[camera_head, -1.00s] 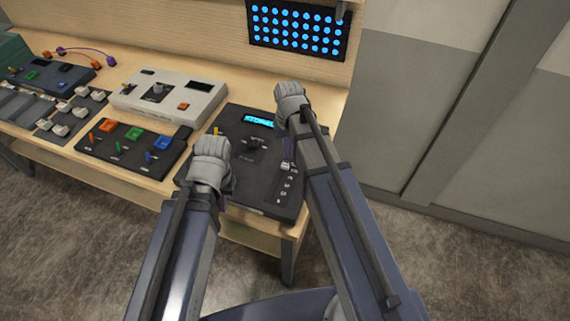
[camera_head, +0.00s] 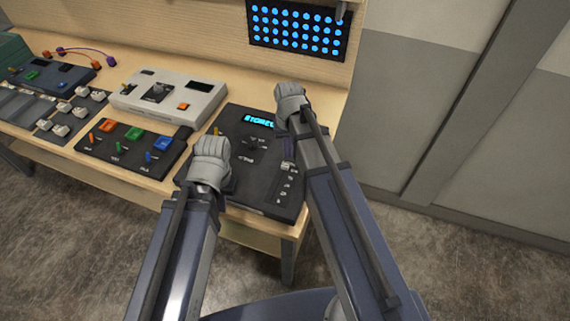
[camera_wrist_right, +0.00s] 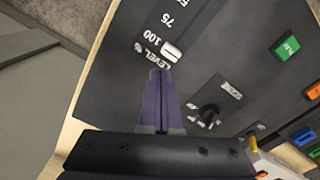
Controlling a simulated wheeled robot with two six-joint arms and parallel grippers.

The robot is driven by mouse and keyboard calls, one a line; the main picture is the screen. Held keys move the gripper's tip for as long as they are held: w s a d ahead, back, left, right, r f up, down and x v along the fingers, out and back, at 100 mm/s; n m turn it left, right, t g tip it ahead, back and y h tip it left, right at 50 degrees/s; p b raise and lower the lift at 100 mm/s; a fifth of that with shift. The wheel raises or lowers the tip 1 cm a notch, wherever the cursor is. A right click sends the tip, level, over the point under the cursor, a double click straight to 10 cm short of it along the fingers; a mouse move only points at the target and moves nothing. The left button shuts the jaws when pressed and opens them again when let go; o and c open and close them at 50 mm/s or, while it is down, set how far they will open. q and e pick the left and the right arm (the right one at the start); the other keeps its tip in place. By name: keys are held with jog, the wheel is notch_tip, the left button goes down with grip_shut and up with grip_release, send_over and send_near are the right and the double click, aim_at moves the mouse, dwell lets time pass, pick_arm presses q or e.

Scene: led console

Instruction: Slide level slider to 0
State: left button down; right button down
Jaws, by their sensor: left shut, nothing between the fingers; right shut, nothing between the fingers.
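The level slider has a small white knob (camera_head: 286,166) on the right side of the black console (camera_head: 262,203). In the right wrist view the white knob (camera_wrist_right: 171,50) sits at the 100 end of its scale, beside the "LEVEL %" label. My right gripper (camera_head: 288,152) is shut and empty, pointing down at the console. In the right wrist view its purple fingertips (camera_wrist_right: 160,72) are just on the label side of the knob; whether they touch it I cannot tell. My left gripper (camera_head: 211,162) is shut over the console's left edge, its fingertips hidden.
The console has a lit blue display (camera_head: 259,121) and a dark central control (camera_head: 254,144). A black box with coloured buttons (camera_head: 134,135) and a grey joystick box (camera_head: 168,97) stand to the left. A blue-dot panel (camera_head: 298,28) is behind. The table's right edge is close.

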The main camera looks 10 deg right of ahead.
jog(key=shift+f+b, duration=0.4)
jog(key=shift+f, duration=0.05)
jog(key=shift+f+b, duration=0.95)
jog(key=shift+b, duration=0.05)
